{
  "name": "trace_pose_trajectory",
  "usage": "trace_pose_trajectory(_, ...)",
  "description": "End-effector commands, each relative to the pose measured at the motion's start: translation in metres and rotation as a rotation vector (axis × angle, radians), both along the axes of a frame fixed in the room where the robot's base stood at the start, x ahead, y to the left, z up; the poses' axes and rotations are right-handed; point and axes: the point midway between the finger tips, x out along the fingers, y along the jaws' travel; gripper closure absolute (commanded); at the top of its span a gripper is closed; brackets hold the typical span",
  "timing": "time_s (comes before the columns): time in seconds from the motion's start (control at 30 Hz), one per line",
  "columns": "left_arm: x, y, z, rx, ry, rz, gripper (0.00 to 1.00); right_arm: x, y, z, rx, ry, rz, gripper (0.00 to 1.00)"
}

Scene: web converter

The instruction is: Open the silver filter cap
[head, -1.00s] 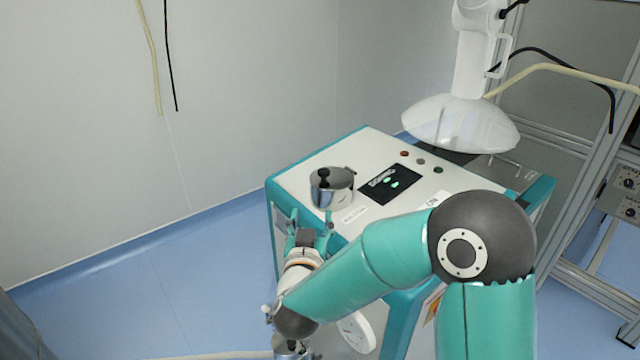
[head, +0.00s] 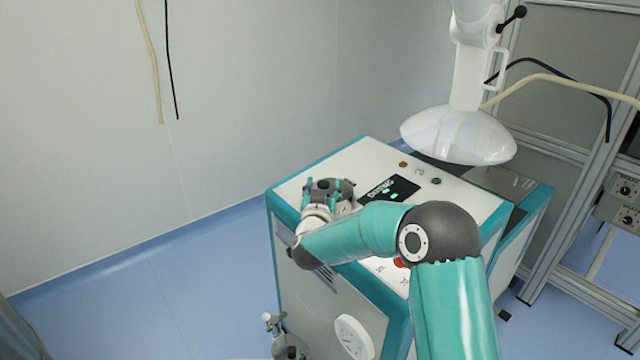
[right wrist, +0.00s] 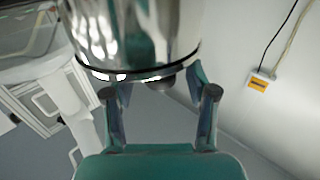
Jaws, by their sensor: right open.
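The silver filter cap shows in the right wrist view (right wrist: 140,35) as the shiny end of a cylinder with a dark band near its edge. My left gripper is not in view.
The white and teal machine (head: 300,165) carries a dark display (head: 388,190), several buttons and a red knob (head: 400,262). A metal frame (head: 560,130) stands at the right. The floor to the left is clear.

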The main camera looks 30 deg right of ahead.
Motion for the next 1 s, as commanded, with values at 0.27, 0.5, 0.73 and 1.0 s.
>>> trace_pose_trajectory(0.27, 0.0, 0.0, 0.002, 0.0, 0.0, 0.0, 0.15, 0.008, -0.006, 0.0, 0.0, 0.0, 0.001, 0.43)
trace_pose_trajectory(0.5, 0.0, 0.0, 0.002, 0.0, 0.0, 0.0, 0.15, 0.008, -0.006, 0.0, 0.0, 0.0, 0.001, 0.56)
trace_pose_trajectory(0.73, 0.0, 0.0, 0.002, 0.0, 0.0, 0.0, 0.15, 0.008, -0.005, 0.0, 0.0, 0.0, 0.001, 0.94)
trace_pose_trajectory(1.0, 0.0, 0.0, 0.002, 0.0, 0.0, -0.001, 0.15, 0.008, 0.004, 0.0, 0.0, 0.001, 0.003, 1.0)
